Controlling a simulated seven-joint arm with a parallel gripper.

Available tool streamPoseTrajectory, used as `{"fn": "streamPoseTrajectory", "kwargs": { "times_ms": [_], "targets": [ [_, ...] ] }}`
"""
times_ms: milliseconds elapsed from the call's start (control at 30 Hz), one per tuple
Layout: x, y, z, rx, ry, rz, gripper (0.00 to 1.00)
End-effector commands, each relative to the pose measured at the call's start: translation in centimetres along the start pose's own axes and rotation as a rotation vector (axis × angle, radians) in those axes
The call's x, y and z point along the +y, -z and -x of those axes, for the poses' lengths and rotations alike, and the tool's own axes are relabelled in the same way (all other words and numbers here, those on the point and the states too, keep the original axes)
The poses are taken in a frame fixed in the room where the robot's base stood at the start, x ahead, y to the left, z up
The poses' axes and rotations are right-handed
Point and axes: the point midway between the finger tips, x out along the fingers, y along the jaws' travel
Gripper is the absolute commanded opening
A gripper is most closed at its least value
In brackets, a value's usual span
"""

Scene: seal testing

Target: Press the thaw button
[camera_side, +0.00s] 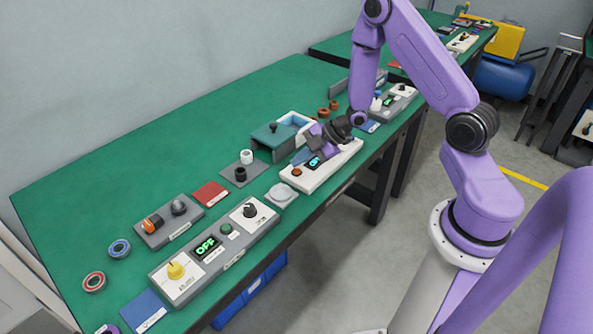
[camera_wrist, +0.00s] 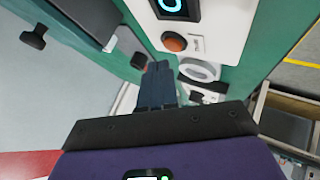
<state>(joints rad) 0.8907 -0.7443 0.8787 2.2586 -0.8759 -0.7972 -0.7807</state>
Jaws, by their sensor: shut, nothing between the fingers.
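A white control panel (camera_side: 325,172) lies near the table's front edge, with a small display (camera_side: 314,161) lit in cyan and a round orange-brown button (camera_side: 297,172) at its left end. In the wrist view the button (camera_wrist: 174,43) stands beside a small label too blurred to read, so I cannot confirm that it is the thaw button. My gripper (camera_side: 297,158) is shut and empty, its blue-grey fingers over the panel's left part. In the wrist view the fingertips (camera_wrist: 159,66) appear just below the button in the picture, apart from it.
A green box with a black knob (camera_side: 273,134) stands behind the panel. A white ring-shaped part (camera_side: 281,194) lies to its left. A grey panel (camera_side: 222,252) with an OFF display, yellow knob and green button lies further left. The back left table is clear.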

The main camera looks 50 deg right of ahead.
Motion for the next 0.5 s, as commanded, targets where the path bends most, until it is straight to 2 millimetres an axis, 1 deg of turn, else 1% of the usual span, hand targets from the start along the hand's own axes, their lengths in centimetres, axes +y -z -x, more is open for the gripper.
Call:
{"fn": "streamPoseTrajectory", "kwargs": {
  "times_ms": [500],
  "targets": [
    [-0.43, -0.47, -0.6, 0.0, 0.0, -0.001, 0.0]
  ]
}}
